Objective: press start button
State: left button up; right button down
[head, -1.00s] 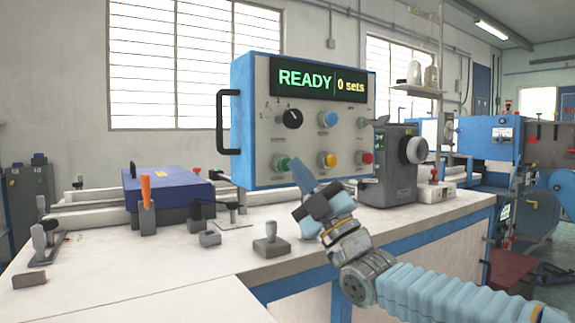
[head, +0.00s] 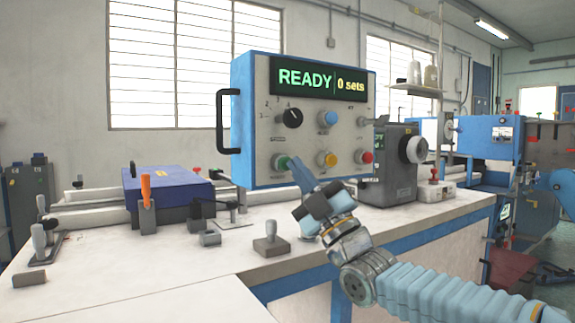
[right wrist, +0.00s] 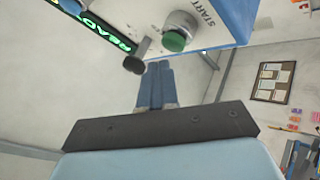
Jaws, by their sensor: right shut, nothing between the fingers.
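The control panel (head: 303,120) is a blue box with a pale face, and its display (head: 319,79) reads "READY" and "0 sets". The green start button (head: 281,162) is at the panel's lower left. In the right wrist view the green button (right wrist: 175,40) sits in a metal collar beside the word "START". My right gripper (head: 295,161) is shut and empty, its blue fingertips just right of the button in the head view. In the right wrist view its fingertips (right wrist: 159,66) are just below the button, with a small gap in the picture. My left gripper is not in view.
A black knob (head: 292,118), a blue button (head: 328,118), a yellow button (head: 326,159) and a red button (head: 365,157) are on the same panel. A purple box (head: 172,187) and small clamps stand on the white bench at left. A grey machine (head: 392,165) stands behind my right gripper.

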jog(key=shift+w, duration=0.1)
dwell(0.7)
jog(key=shift+w+a, duration=0.25)
